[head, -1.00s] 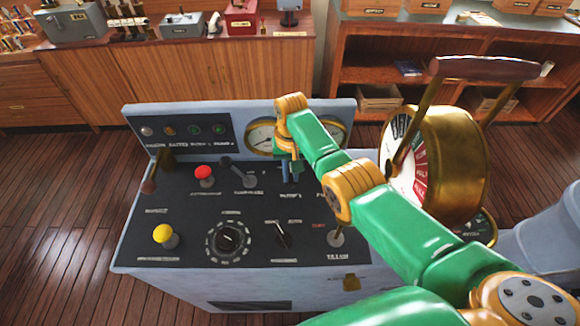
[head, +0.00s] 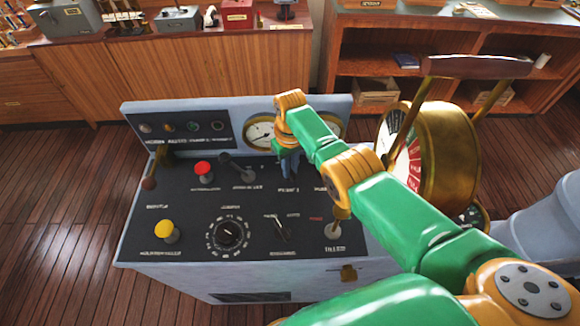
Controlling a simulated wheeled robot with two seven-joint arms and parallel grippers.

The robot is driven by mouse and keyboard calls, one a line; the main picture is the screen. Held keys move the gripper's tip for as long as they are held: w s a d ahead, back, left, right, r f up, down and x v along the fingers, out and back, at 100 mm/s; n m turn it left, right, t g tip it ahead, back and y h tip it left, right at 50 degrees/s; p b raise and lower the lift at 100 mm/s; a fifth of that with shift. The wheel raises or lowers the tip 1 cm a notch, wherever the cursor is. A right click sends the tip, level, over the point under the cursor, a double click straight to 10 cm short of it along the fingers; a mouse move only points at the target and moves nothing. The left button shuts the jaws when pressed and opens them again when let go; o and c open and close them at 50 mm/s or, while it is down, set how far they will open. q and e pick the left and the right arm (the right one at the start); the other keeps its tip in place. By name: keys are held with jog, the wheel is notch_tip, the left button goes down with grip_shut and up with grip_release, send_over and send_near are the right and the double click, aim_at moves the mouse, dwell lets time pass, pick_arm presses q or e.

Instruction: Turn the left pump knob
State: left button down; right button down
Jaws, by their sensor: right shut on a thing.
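My right gripper (head: 289,170) comes down from above onto the dark top of the console (head: 190,238), just in front of the round gauges. It is shut at the spot above the label of the left pump knob. The fingers and the wrist hide the knob, so its angle cannot be seen. My green and orange right arm reaches in from the lower right and also covers the panel to the right of the gripper. My left gripper is not in view.
Left of the gripper stand a grey lever (head: 238,168), a red button (head: 203,171) and a yellow button (head: 166,231). A round dial (head: 228,234) and a small switch (head: 281,229) are nearer. A brass telegraph (head: 450,160) rises close to the right of my arm.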

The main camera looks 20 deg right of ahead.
dwell(0.3)
jog(key=c, duration=0.9)
grip_release()
jog(key=shift+o, duration=0.2)
jog(key=shift+r, duration=0.1)
notch_tip(320, 180, up, 7)
